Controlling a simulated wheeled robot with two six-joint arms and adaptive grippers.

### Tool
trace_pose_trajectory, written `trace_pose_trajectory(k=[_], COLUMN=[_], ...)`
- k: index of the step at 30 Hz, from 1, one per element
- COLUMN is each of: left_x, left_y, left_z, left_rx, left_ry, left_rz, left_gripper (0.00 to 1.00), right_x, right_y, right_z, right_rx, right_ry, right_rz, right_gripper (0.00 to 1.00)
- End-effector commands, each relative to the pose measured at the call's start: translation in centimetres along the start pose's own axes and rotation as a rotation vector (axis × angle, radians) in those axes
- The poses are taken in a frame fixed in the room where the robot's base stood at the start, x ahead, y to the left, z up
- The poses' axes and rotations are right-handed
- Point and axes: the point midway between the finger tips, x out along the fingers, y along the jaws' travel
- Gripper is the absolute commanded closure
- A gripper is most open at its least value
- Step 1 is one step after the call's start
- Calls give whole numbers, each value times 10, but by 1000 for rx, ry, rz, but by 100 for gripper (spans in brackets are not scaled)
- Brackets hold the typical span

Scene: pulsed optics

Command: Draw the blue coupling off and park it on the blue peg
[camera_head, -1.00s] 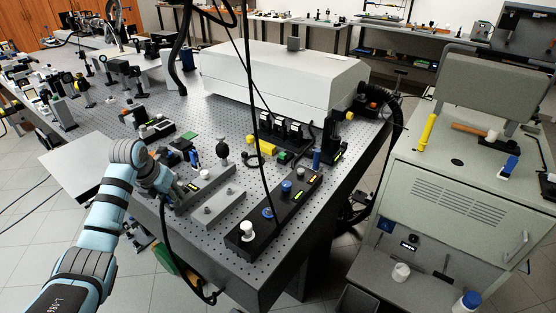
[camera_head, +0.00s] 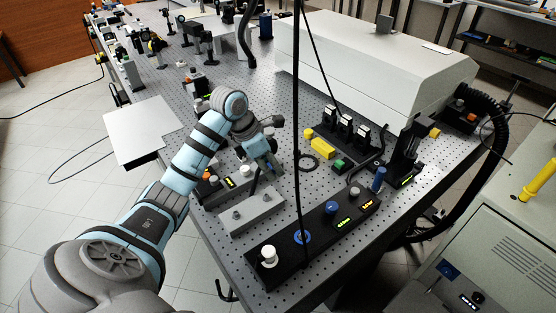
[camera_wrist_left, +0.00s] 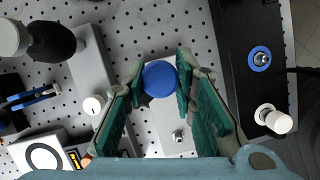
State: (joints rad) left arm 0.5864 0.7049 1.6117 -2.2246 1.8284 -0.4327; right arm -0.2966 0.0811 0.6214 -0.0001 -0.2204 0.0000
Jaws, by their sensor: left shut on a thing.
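In the left wrist view a round blue coupling (camera_wrist_left: 160,78) sits between the green pads of my left gripper (camera_wrist_left: 158,84), which is shut on it. In the head view my left gripper (camera_head: 268,160) is over the table by the far end of a grey block (camera_head: 250,210). The coupling is not clear there. The block's near stud (camera_wrist_left: 178,136) shows below the coupling; what lies under the coupling is hidden. A blue-ringed metal stud (camera_wrist_left: 261,57) stands bare on a black strip (camera_head: 285,270) to the right. A blue knob (camera_head: 332,208) stands farther along that strip.
A white knob (camera_head: 269,256) stands at the strip's near end. A blue cylinder (camera_head: 379,178) stands beyond its far end. A black cable (camera_head: 297,120) hangs in front. A black-handled tool (camera_wrist_left: 52,42) lies left of the gripper.

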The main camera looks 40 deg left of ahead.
Motion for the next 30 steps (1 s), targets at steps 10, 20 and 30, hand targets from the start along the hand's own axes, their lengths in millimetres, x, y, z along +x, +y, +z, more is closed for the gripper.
trace_pose_trajectory(k=[10,20,30], left_x=[7,40,63], left_y=[10,11,11], left_z=[7,-5,-14], left_rx=[2,0,1], left_ry=[5,9,7], left_rz=[-6,-7,-6], left_gripper=[100,100,100], right_x=[-2,24,40], right_y=[0,-2,-5], right_z=[15,-6,13], right_rx=[-1,1,0], right_ry=[-24,15,-15], right_rz=[0,0,-3], right_gripper=[60,60,60])
